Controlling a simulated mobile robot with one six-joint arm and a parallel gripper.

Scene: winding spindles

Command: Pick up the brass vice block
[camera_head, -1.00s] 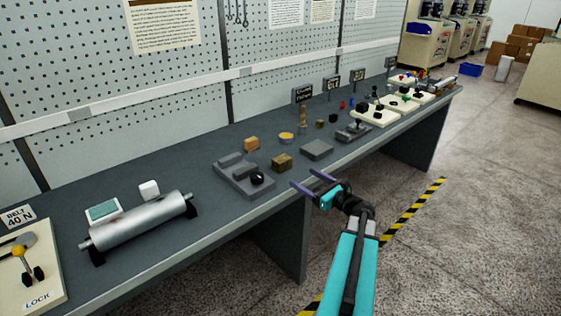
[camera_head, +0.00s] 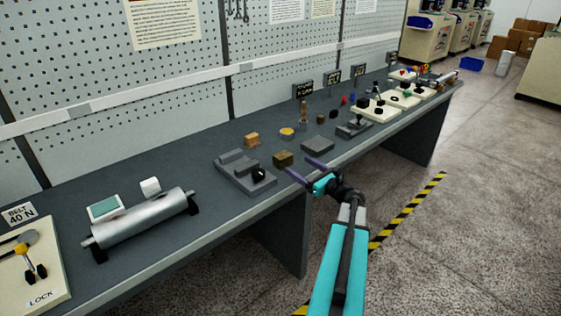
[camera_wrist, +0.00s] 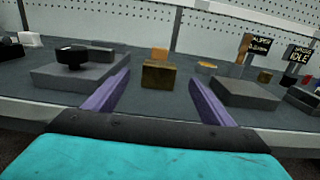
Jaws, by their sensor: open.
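A dark brass block (camera_head: 283,159) sits on the grey bench between a grey vice-like fixture and a flat grey block. In the wrist view the brass block (camera_wrist: 158,75) stands ahead of my gripper, between the lines of the two purple fingers. My gripper (camera_head: 301,168) is open and empty at the bench's front edge, its fingers pointing at the block. In the wrist view my gripper (camera_wrist: 155,95) shows a wide gap, with the block at or just beyond the fingertips. I cannot tell whether the tips reach beside it. An orange-brown block (camera_head: 251,139) lies farther back.
The grey fixture with a black knob (camera_head: 244,172) stands left of the block, and the flat grey block (camera_head: 318,145) stands to the right. A round yellow-topped piece (camera_head: 287,133) is behind. A steel roller (camera_head: 140,219) lies far left on the bench (camera_head: 215,218).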

